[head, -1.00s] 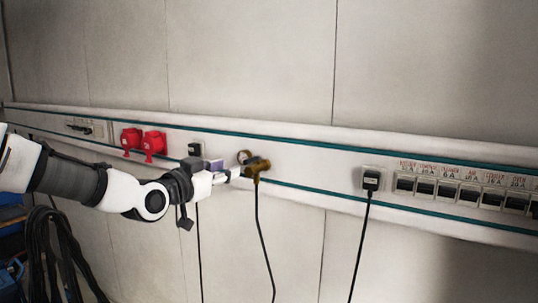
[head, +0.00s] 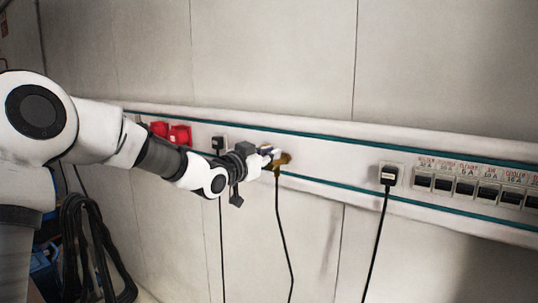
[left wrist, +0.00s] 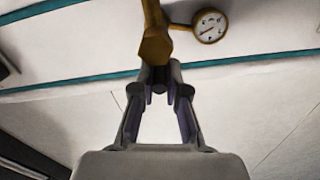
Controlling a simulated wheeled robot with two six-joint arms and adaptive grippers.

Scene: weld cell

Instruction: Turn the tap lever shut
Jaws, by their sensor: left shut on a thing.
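The brass tap (head: 285,159) sits on the wall rail, with a hose hanging down from it. In the left wrist view the tap (left wrist: 155,40) comes down from the top middle, with a round gauge (left wrist: 209,25) beside it. My left gripper (head: 270,153) reaches the tap from the left. In the left wrist view its fingers (left wrist: 160,76) converge at the tap's lower end and are shut on the tap lever, which they mostly hide. The lever's angle cannot be told. My right gripper is not in view.
Red sockets (head: 180,135) and a black plug (head: 218,143) are on the rail left of the tap. Black hoses (head: 95,250) hang at lower left.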

